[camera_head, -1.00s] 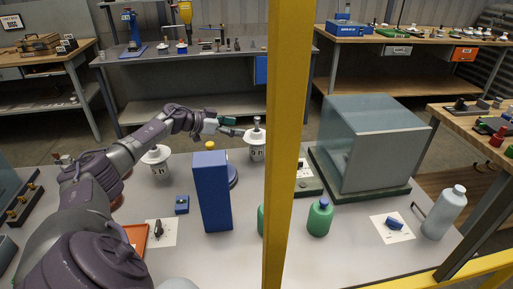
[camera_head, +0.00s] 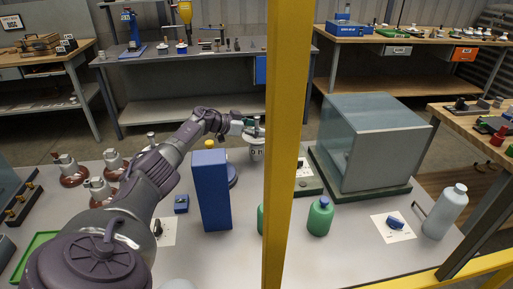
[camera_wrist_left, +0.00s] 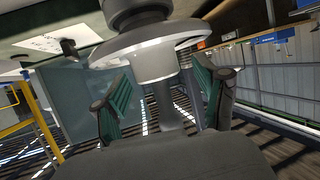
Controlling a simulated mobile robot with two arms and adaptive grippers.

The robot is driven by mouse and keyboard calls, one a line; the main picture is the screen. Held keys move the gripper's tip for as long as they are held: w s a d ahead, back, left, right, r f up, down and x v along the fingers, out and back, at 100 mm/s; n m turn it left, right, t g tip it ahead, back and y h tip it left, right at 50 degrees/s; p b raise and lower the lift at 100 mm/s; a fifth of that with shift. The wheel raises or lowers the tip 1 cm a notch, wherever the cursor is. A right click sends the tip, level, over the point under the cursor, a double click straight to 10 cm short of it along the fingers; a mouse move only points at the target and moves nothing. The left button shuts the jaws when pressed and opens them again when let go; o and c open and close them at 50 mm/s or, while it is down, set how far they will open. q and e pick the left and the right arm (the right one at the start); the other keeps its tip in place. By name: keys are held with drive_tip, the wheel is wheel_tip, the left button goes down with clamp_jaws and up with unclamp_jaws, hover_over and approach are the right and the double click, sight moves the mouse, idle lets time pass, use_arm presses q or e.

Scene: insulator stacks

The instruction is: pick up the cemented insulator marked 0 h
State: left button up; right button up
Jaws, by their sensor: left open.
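The white cemented insulator (camera_head: 257,153) stands upright on the table behind the blue box, just left of the yellow post. Its dark label seems to read 0 h, though small. My left gripper (camera_head: 248,126) is at its top, around the metal pin. In the left wrist view the insulator's white disc and body (camera_wrist_left: 155,60) and grey pin lie between the green-padded fingers (camera_wrist_left: 163,98). The fingers are open, with a visible gap on both sides of the pin. My right gripper is not in view.
A tall blue box (camera_head: 211,190) stands close in front of the insulator. The yellow post (camera_head: 284,150) crosses the view. A clear-walled cabinet (camera_head: 370,145) stands to the right. Green bottle (camera_head: 320,217) stands in front. Several brown-based insulators (camera_head: 70,172) and a green tray (camera_head: 35,252) are at left.

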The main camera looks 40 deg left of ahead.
use_arm(q)
clamp_jaws()
drive_tip(key=shift+a+r, duration=0.1)
drive_tip(key=shift+r, duration=0.05)
idle(0.4)
